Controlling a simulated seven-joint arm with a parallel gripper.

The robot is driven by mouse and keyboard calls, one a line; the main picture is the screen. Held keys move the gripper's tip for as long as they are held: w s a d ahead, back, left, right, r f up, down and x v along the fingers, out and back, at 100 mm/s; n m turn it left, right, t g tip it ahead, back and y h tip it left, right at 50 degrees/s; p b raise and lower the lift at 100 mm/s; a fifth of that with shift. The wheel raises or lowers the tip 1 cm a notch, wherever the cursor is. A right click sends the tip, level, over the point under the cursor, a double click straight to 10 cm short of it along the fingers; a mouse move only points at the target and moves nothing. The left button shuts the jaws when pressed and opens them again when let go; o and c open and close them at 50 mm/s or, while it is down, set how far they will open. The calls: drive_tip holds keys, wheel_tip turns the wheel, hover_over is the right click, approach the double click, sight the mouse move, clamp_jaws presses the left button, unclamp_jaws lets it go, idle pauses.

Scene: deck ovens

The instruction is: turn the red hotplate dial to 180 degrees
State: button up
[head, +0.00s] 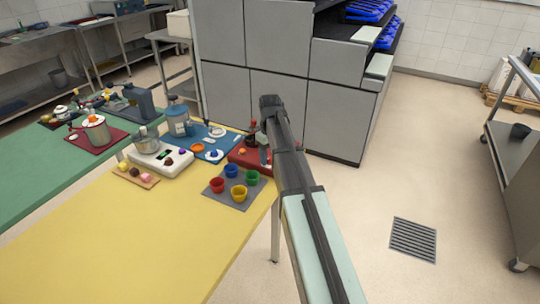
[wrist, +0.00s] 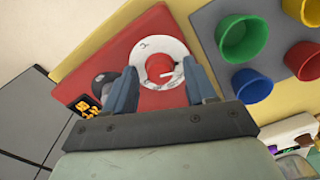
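The red hotplate dial (wrist: 160,68) shows in the wrist view as a round red knob on a white ring with dark marks, set on a red board (wrist: 140,32). A pale pointer lies at its lower right side. My gripper (wrist: 161,72) is open, with one blue-grey finger at each side of the dial; I cannot tell whether either touches it. A dark display (wrist: 88,107) with orange digits sits at the board's lower left, too small and tilted to read surely. In the head view the red board (head: 238,157) is partly hidden behind my arm.
A grey mat (head: 241,200) with several coloured cups lies close beside the red board. A dark round object (wrist: 103,86) is left of the dial, partly hidden by a finger. The yellow table front (head: 130,240) is clear.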

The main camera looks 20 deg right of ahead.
drive_tip(key=c, duration=0.9)
drive_tip(key=shift+m, duration=0.3)
drive_tip(key=m, duration=0.6)
drive_tip(key=shift+m, duration=0.3)
drive_tip(key=m, duration=0.3)
drive_tip(key=shift+m, duration=2)
